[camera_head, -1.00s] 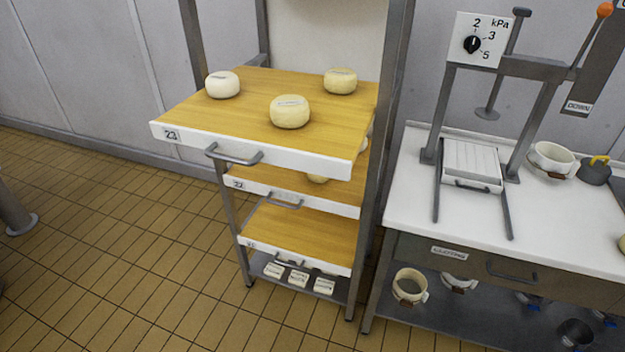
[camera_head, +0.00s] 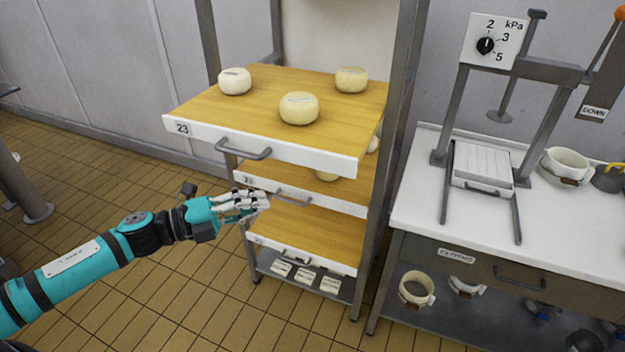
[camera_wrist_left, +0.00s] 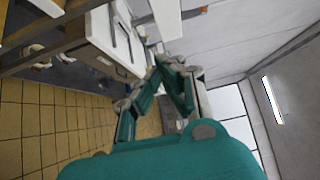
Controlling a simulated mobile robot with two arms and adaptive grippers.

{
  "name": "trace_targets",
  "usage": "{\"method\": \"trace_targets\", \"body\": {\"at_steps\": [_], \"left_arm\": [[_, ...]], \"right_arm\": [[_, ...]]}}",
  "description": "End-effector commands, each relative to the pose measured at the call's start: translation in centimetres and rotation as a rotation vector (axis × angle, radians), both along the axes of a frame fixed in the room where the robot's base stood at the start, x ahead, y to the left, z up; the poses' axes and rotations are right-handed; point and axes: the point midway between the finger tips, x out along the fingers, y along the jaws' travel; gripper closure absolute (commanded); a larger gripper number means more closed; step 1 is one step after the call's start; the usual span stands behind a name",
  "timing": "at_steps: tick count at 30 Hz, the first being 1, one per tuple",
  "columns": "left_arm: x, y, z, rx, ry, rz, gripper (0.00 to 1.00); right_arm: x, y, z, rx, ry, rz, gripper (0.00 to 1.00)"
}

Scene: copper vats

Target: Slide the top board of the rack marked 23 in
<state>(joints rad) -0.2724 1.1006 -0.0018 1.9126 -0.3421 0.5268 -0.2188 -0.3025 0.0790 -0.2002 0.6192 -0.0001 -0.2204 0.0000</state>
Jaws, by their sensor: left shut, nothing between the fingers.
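The top board marked 23 (camera_head: 275,148) is a wooden shelf with a white front edge and a grey bar handle (camera_head: 243,149). It sticks out of the rack (camera_head: 397,100) towards me, further than the boards below. Several pale cheeses, one of them the front cheese (camera_head: 299,108), rest on it. My left gripper (camera_head: 262,203) is shut and empty. It is below and in front of the top board, near the second board's front, and I see no contact with the handle. The left wrist view shows its fingers (camera_wrist_left: 160,90) too. My right gripper is not in view.
The second board (camera_head: 320,199) and third board (camera_head: 300,236) sit lower in the rack. A white-topped table (camera_head: 420,215) with a press (camera_head: 484,165) stands close on the right. Tiled floor (camera_head: 190,290) is free in front and to the left.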

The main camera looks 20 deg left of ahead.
Motion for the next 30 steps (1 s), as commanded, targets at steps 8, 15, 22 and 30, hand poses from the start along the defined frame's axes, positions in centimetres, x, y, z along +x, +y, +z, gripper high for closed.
{"method": "trace_targets", "body": {"at_steps": [8, 15, 22, 30], "left_arm": [[2.7, -2.7, 0.5, -0.004, -0.005, 0.002, 1.00], [5.6, -5.8, 0.7, -0.006, -0.003, 0.003, 1.00], [8.9, -6.7, 0.4, -0.004, 0.000, 0.006, 1.00], [10.3, -6.7, 0.1, -0.002, 0.001, 0.003, 1.00]], "right_arm": [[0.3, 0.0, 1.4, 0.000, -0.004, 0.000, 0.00], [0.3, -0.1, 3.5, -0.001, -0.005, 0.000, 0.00], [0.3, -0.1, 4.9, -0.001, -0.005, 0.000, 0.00], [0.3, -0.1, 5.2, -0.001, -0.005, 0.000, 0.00]]}}
